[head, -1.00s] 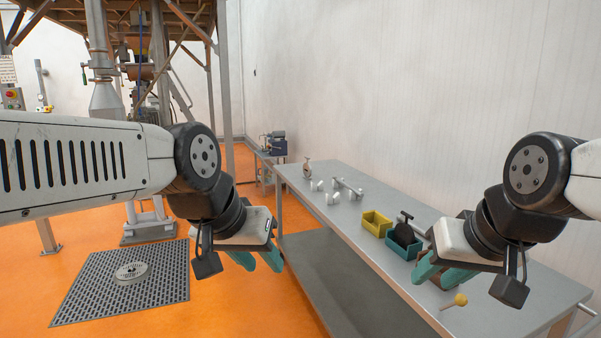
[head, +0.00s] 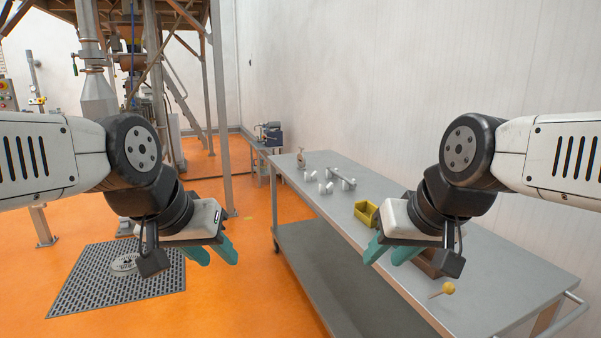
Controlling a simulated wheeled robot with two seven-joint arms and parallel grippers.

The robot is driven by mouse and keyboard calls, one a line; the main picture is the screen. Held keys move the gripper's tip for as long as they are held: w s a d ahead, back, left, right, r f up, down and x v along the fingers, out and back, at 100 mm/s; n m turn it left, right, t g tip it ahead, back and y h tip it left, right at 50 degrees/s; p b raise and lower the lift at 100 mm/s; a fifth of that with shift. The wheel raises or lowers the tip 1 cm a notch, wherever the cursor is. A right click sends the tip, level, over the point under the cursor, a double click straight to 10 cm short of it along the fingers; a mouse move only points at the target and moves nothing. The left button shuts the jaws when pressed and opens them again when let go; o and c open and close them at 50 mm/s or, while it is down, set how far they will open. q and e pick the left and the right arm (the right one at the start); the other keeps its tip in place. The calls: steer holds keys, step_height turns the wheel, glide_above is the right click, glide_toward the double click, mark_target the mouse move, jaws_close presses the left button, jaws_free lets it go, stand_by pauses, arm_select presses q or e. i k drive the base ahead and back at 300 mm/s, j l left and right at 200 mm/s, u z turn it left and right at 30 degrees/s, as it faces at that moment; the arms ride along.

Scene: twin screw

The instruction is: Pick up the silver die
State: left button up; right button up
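I cannot tell for certain which thing is the silver die. Small silver metal pieces lie on the far half of the grey table: one piece (head: 326,187) near the left edge and a bar-like piece (head: 343,179) beside it. A round silver disc (head: 124,263) lies on the dark floor grating. My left gripper (head: 214,252) is open and empty, with teal fingers, over the orange floor left of the table. My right gripper (head: 388,254) is open, with no object seen between its teal fingers, in front of the table's nearer half. It hides part of the tabletop.
The grey table (head: 480,290) runs along the white wall. A yellow bin (head: 366,212) and a yellow-headed tool (head: 445,289) are on it, with a brown object (head: 425,264) partly behind my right gripper.

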mark_target(300, 157)
steer(key=i+j+z, duration=0.2)
steer(key=i+j, duration=0.5)
steer(key=i, duration=0.6)
steer(key=i+j+z, duration=0.15)
steer(key=i+j, duration=0.75)
steer(key=i, duration=0.35)
steer(key=i+j+z, duration=0.2)
steer(key=i+j, duration=0.85)
steer(key=i, duration=0.15)
